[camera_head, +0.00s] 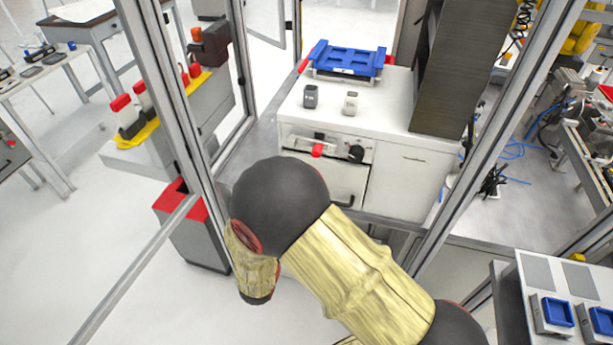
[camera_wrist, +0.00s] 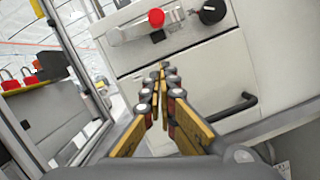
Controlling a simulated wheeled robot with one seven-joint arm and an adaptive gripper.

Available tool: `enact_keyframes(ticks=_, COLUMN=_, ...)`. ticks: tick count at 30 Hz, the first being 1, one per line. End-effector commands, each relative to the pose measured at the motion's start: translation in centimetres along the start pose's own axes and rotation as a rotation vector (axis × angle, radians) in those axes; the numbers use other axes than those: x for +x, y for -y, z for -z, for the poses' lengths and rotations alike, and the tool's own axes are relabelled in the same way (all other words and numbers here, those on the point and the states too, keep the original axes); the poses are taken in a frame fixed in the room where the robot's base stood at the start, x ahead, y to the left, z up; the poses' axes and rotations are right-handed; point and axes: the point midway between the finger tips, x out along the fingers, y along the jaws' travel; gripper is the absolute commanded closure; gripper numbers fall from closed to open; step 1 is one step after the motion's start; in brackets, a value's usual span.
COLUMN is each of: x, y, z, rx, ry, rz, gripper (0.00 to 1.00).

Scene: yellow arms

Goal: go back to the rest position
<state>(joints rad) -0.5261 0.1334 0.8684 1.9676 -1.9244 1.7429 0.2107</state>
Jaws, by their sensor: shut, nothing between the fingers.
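My gripper (camera_wrist: 162,85) shows in the wrist view with its two fingers converging and their tips together, nothing between them. It points at the front of a white cabinet (camera_wrist: 205,65), and I cannot tell the exact gap. In the head view my yellow-sleeved arm reaches from the lower right towards the same cabinet (camera_head: 425,185), and its dark elbow hides part of the cabinet front. My gripper is not visible in the head view.
A red knob (camera_head: 317,151) and a dark knob (camera_head: 356,154) stick out of the cabinet front. A blue tray (camera_head: 347,58) and two small blocks lie on top. Metal frame posts (camera_head: 165,85) stand left and right of my arm. A red-topped bin (camera_head: 190,235) stands at left.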

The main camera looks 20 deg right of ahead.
Motion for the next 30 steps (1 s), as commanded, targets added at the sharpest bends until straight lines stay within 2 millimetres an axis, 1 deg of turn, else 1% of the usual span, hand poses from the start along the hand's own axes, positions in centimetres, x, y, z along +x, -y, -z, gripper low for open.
enact_keyframes(ticks=1, x=-1.1, y=-0.1, z=0.0, rx=-0.003, ry=-0.004, rz=-0.005, gripper=1.00)
enact_keyframes(ticks=3, x=-2.3, y=-0.1, z=0.0, rx=-0.001, ry=-0.004, rz=-0.004, gripper=1.00)
enact_keyframes(ticks=6, x=-3.8, y=0.0, z=-0.1, rx=-0.002, ry=-0.002, rz=-0.004, gripper=1.00)
enact_keyframes(ticks=9, x=-4.8, y=0.0, z=0.0, rx=-0.002, ry=-0.002, rz=-0.002, gripper=1.00)
enact_keyframes(ticks=15, x=-5.8, y=0.1, z=0.0, rx=-0.002, ry=-0.001, rz=0.000, gripper=1.00)
enact_keyframes(ticks=21, x=-5.9, y=0.2, z=0.0, rx=-0.004, ry=0.000, rz=0.001, gripper=1.00)
enact_keyframes(ticks=23, x=-5.9, y=0.3, z=0.4, rx=-0.017, ry=-0.015, rz=0.005, gripper=1.00)
enact_keyframes(ticks=25, x=-6.0, y=1.7, z=1.3, rx=-0.045, ry=-0.049, rz=0.055, gripper=1.00)
enact_keyframes(ticks=26, x=-6.1, y=2.8, z=1.6, rx=-0.062, ry=-0.064, rz=0.089, gripper=1.00)
enact_keyframes(ticks=28, x=-6.7, y=6.2, z=2.2, rx=-0.107, ry=-0.107, rz=0.199, gripper=1.00)
enact_keyframes(ticks=30, x=-7.6, y=9.6, z=2.0, rx=-0.121, ry=-0.155, rz=0.349, gripper=1.00)
